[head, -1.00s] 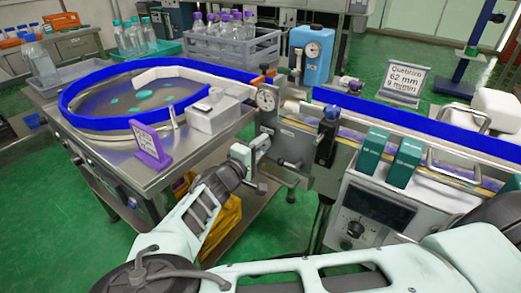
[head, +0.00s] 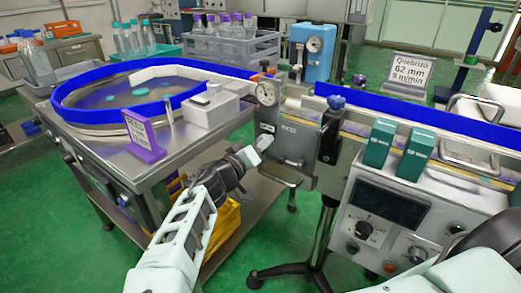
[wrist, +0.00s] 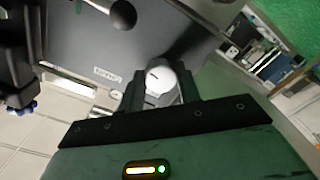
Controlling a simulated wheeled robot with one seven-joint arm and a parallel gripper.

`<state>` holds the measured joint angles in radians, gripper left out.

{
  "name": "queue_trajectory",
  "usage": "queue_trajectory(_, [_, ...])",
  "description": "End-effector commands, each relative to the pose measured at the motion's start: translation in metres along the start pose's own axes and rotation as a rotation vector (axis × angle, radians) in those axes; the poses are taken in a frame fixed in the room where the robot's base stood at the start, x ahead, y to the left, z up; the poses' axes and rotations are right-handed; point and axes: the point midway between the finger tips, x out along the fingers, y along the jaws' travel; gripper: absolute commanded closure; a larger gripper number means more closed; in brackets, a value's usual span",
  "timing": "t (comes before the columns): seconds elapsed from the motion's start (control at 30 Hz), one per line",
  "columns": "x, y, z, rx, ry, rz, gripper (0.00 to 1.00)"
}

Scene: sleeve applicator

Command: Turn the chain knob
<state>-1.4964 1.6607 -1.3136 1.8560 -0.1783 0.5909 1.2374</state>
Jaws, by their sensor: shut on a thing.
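The control panel to the right has a black dial knob (head: 364,229) and a second dial (head: 417,254). My gripper is apart from both.
The steel turntable table (head: 155,172) with a purple sign (head: 143,137) stands to the left. The conveyor with blue rails (head: 420,125) runs right.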

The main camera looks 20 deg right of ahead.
Motion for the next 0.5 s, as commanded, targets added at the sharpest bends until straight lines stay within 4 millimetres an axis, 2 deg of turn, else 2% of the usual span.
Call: queue_trajectory(0.5, [-0.0004,-0.0013,0.002,0.068,-0.003,-0.002,0.89])
